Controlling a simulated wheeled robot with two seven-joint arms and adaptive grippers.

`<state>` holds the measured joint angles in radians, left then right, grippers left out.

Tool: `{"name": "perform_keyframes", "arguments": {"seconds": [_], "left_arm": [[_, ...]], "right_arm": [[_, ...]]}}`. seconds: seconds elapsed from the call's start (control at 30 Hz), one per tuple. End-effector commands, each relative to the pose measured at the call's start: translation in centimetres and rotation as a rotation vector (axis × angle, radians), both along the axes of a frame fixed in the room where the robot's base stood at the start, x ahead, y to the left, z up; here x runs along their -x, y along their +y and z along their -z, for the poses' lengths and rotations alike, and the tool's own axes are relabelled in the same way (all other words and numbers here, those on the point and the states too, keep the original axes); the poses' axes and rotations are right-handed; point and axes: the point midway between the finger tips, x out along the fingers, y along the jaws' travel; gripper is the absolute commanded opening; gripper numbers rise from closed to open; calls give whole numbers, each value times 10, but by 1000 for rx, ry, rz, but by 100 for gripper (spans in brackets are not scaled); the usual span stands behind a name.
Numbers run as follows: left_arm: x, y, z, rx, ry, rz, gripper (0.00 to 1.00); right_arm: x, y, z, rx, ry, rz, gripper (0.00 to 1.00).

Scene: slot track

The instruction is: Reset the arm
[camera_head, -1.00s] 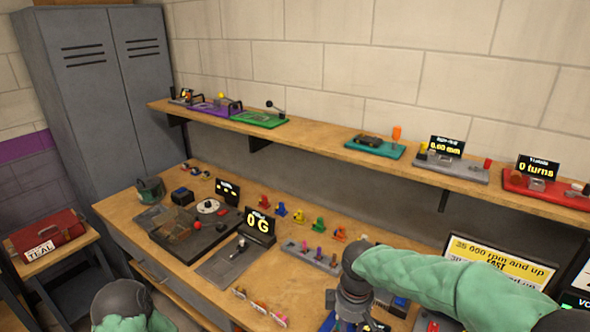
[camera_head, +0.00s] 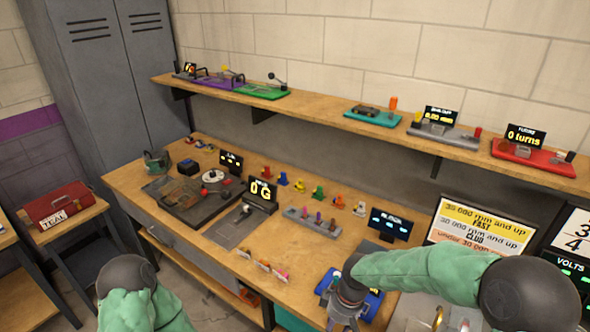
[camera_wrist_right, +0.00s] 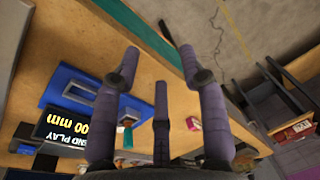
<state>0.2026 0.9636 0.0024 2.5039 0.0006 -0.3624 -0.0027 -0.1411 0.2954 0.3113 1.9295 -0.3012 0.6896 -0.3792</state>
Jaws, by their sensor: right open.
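My right arm (camera_head: 425,272), in a green sleeve, comes in from the right of the head view. Its dark gripper (camera_head: 343,316) points down over the front of the bench, beside a blue device (camera_head: 374,301). In the wrist view the fingers of my right gripper (camera_wrist_right: 160,62) are spread apart with nothing between them. A blue frame (camera_wrist_right: 82,91) shows there beyond the fingers, to the left. My left arm (camera_head: 140,300) shows at the lower left of the head view; its gripper is out of view.
The wooden bench (camera_head: 300,250) holds a dark tray device (camera_head: 185,195), a black "0 G" display (camera_head: 262,192), several coloured small pieces and a grey peg rack (camera_head: 312,221). A shelf (camera_head: 310,118) runs above. A red box (camera_head: 55,203) lies on a side table. Floor is open at the left.

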Motion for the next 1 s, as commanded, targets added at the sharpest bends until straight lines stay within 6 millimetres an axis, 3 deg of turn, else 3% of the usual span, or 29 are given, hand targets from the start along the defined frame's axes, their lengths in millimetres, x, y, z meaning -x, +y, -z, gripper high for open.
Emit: {"name": "perform_keyframes", "arguments": {"seconds": [0.23,0.4,0.5,0.73,1.0], "left_arm": [[0,0,0,0,-1,0,40],[0,0,0,0,-1,0,40],[0,0,0,0,-1,0,40],[0,0,0,0,-1,0,40],[0,0,0,0,-1,0,40]], "right_arm": [[37,12,93,-107,77,257,43],[78,17,156,-165,132,521,43],[104,16,184,-180,156,672,43],[145,11,216,-178,179,907,43],[152,9,221,-175,178,956,43]]}}
